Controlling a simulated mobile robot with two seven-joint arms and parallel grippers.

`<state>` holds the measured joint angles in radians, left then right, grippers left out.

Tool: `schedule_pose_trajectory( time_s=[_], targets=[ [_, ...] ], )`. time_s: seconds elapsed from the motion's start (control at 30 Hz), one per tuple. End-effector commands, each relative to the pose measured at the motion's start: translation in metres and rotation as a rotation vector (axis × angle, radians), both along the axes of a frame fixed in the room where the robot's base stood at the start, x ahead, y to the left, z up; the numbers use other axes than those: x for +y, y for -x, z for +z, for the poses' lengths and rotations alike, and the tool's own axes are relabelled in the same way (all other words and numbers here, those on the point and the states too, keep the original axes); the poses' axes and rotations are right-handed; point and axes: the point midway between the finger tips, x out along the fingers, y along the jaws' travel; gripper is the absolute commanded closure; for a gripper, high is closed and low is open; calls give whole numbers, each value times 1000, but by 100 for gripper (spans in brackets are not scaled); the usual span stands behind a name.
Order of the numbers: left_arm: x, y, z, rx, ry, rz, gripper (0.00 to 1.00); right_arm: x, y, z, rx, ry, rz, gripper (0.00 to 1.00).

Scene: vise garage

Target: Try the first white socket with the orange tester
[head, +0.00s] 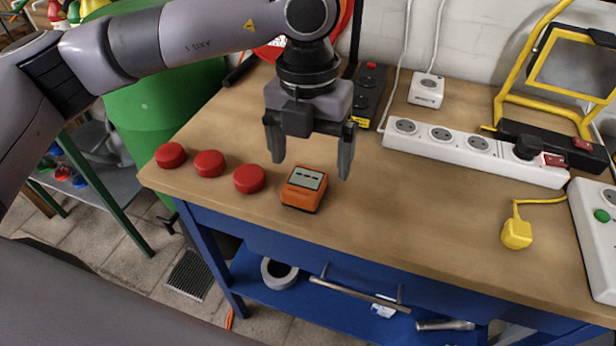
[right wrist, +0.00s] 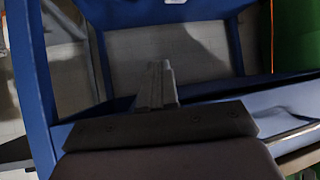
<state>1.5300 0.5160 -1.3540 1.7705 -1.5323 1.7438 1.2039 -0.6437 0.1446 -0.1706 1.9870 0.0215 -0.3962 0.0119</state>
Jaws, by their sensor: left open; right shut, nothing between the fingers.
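The orange tester (head: 304,189), a small box with a grey face, lies on the wooden bench near its front edge. My left gripper (head: 310,165) is open and empty, pointing down just above and behind the tester, its fingers to either side of it. The long white socket strip (head: 474,155) lies to the right, with several round sockets in a row; its leftmost socket (head: 405,126) is free, and a black plug sits near its right end. My right gripper (right wrist: 157,85) is shut and empty in the right wrist view, with blue bench framing beyond it.
Several red round caps (head: 209,163) lie left of the tester. A black box (head: 369,92), a white cube socket (head: 427,90), a yellow plug (head: 516,232) and a yellow-framed lamp (head: 560,75) are also on the bench. The bench (head: 400,215) is clear between tester and strip.

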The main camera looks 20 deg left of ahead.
Motion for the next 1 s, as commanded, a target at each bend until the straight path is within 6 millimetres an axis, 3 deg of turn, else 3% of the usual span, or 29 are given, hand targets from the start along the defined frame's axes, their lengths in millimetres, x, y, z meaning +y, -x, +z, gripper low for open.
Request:
schedule_pose_trajectory(
  time_s=[0.43,0.7,1.0],
  targets=[
    [8,-5,3,-24,-38,21,8,0,0,0,0,0,0,100],
    [8,-4,-16,-22,-36,20,8,-1,0,2,-1,1,0,100],
    [9,-4,-20,-22,-37,20,8,-1,0,1,0,3,-2,100]
  ],
)
